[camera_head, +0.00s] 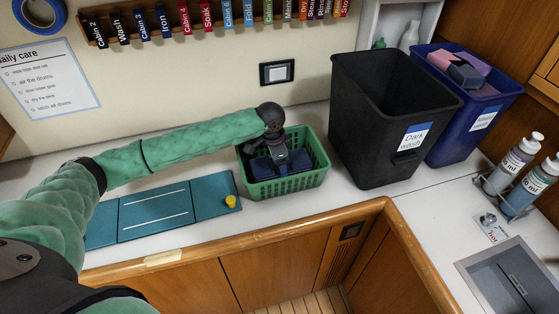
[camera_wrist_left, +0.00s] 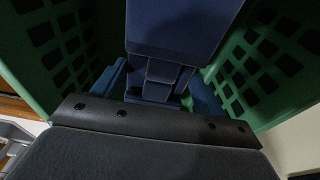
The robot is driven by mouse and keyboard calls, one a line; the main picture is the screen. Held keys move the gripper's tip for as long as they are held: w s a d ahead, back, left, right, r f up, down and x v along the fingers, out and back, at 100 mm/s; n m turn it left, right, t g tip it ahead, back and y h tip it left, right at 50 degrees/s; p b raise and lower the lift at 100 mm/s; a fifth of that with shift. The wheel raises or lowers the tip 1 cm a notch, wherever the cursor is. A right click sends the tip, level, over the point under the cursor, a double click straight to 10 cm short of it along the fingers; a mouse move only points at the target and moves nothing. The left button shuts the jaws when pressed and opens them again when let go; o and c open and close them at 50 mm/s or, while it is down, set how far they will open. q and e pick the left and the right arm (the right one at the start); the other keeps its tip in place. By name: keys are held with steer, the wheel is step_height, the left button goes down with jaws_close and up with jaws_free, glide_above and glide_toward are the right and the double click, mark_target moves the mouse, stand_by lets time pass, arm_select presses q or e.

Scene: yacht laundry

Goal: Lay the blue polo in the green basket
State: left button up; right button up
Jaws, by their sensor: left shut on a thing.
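The green basket (camera_head: 290,184) stands on the white counter left of the dark bin. My left gripper (camera_head: 279,160) reaches down into it. The blue polo (camera_head: 298,159) is a dark blue folded bundle inside the basket, below and around the gripper. In the left wrist view the polo (camera_wrist_left: 180,30) lies between the fingers, and the green basket walls (camera_wrist_left: 275,65) rise on both sides. The gripper is shut on the polo. Whether the polo rests on the basket floor is hidden. My right gripper is not in view.
A black bin labelled "Dark wash" (camera_head: 375,140) stands close right of the basket. A blue bin (camera_head: 448,140) with folded cloth is beyond it. A teal folding board (camera_head: 155,212) with a yellow knob lies left. Bottles (camera_head: 513,165) stand at far right.

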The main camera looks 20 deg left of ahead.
arm_select(q)
steer(key=shift+f, duration=1.45)
steer(key=o, duration=1.1)
steer(key=shift+c, duration=0.2)
steer(key=shift+r, duration=0.1)
steer(key=shift+r+p, duration=0.2)
steer(key=shift+p, duration=0.2)
steer(key=shift+s+a+r+p, duration=0.1)
steer(key=shift+a+r+p, duration=0.1)
steer(key=shift+r+p, duration=0.9)
steer(key=shift+r, duration=0.1)
